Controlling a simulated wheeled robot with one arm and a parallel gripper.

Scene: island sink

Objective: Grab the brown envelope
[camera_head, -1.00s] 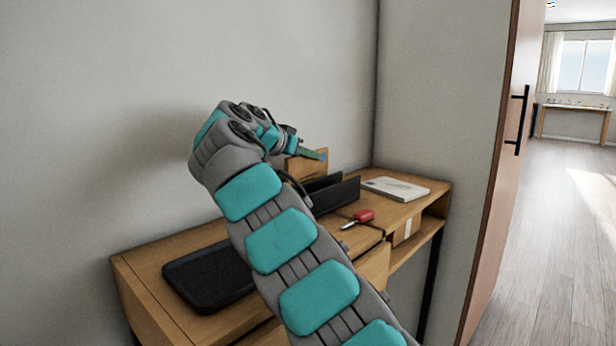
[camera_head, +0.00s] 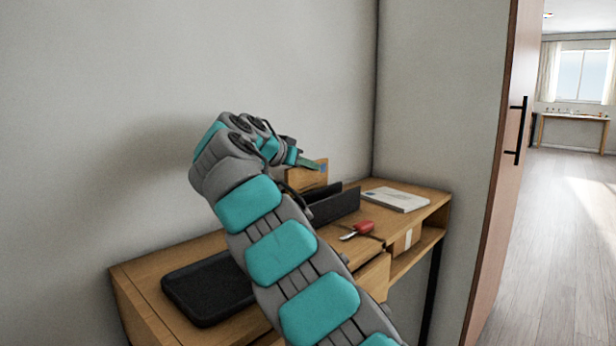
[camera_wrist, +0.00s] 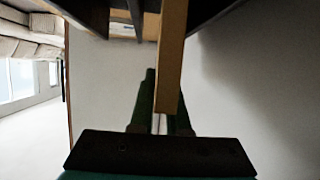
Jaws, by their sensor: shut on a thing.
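The brown envelope (camera_head: 300,180) stands upright above the black organizer (camera_head: 336,204) on the wooden desk. My gripper (camera_head: 318,165) is at its upper edge, and my arm hides part of that area. In the wrist view the envelope (camera_wrist: 172,60) shows edge-on as a narrow brown strip. It runs down between the two dark green fingers of my gripper (camera_wrist: 163,118), which are shut on it. Whether its lower edge is inside the organizer or clear of it is hard to tell.
A red-handled tool (camera_head: 364,229), a white book (camera_head: 397,199) and a black tray (camera_head: 208,290) lie on the desk (camera_head: 145,275). A box (camera_head: 405,240) sits in the shelf below. Walls stand close behind and right of the desk. Open floor (camera_head: 560,210) lies at the right.

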